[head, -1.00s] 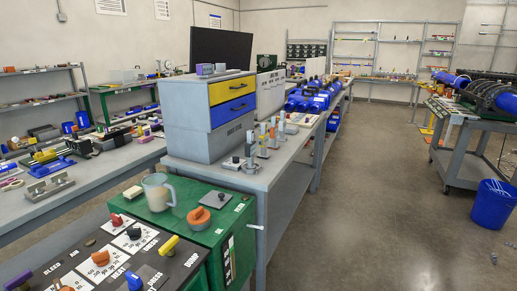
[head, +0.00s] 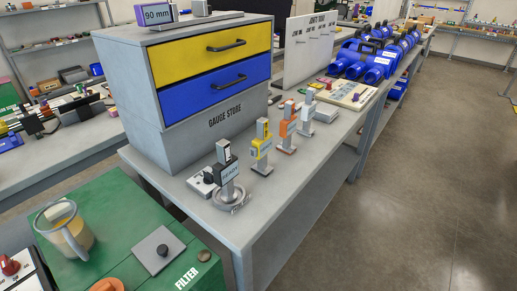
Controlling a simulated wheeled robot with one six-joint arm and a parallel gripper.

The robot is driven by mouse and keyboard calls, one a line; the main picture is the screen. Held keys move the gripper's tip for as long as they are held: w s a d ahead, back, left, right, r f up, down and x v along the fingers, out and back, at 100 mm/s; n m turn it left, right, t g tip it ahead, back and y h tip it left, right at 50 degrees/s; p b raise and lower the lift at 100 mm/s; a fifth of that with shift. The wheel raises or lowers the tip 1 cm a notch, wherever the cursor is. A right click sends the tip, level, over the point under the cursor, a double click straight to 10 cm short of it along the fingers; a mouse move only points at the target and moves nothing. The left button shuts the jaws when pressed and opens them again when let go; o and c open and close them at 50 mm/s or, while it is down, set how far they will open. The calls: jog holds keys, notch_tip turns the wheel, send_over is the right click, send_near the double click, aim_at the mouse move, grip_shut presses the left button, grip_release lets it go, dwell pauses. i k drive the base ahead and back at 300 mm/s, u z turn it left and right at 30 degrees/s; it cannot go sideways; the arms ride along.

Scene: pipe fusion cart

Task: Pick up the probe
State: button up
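No part carries a readable "probe" label, so I cannot tell for sure which thing is the probe. A row of small upright instruments stands on the grey bench (head: 262,212) in front of the drawer cabinet. The nearest is a black-topped one (head: 226,168) with a "READY" plate, on a round base. A small grey block with a black knob (head: 205,180) sits left of the nearest one. My gripper is not in view.
The "GAUGE STORE" cabinet (head: 210,120) with yellow and blue drawers stands behind the row. A green cabinet (head: 125,210) in front carries a clear jug (head: 66,232) and a grey plate with a black knob (head: 158,250). Blue machines (head: 365,62) stand farther back. The floor at right is clear.

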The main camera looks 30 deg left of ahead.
aim_at(225, 170)
jog(key=i, duration=0.9)
jog(key=u, duration=1.55)
